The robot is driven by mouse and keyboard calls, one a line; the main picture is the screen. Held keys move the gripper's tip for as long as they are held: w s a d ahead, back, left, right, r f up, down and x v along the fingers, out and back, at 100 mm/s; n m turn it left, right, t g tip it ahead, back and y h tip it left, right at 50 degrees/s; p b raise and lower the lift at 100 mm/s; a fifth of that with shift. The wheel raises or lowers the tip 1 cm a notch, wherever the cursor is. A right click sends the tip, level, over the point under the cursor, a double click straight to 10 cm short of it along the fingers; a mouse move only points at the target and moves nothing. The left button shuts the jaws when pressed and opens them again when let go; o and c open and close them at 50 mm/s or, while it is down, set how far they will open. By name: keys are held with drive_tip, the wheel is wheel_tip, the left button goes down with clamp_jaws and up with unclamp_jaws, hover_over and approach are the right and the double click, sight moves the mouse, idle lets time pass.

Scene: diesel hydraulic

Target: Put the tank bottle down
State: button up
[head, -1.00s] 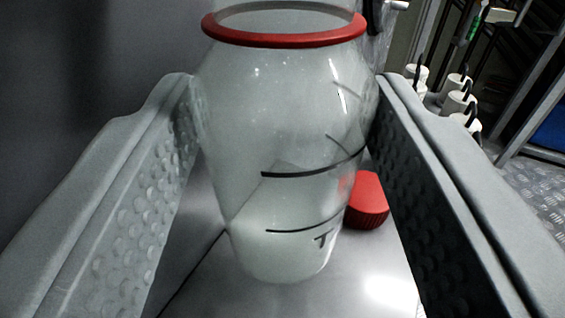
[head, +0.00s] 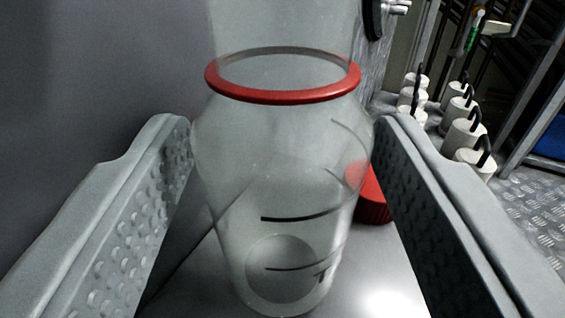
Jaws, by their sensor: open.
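The tank bottle (head: 280,170) is a large clear vessel with a red ring (head: 283,97) at its neck and black marks on its side. It stands roughly upright on a pale grey surface (head: 375,270), its base near the bottom edge of the head view. My gripper (head: 284,122) is open, with one studded jaw on each side of the bottle. The right jaw appears very close to the bottle's wall; I cannot tell whether it touches. A narrow gap shows at the left jaw. The bottle's top is cut off by the frame.
A red ribbed cap (head: 372,198) lies behind the bottle at right, partly hidden by the bottle and right jaw. A dark grey wall (head: 80,70) rises at left. Several white canisters (head: 464,130) with black handles stand on the metal floor at far right.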

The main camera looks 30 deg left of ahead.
drive_tip(key=shift+r, duration=0.15)
drive_tip(key=v, duration=1.2)
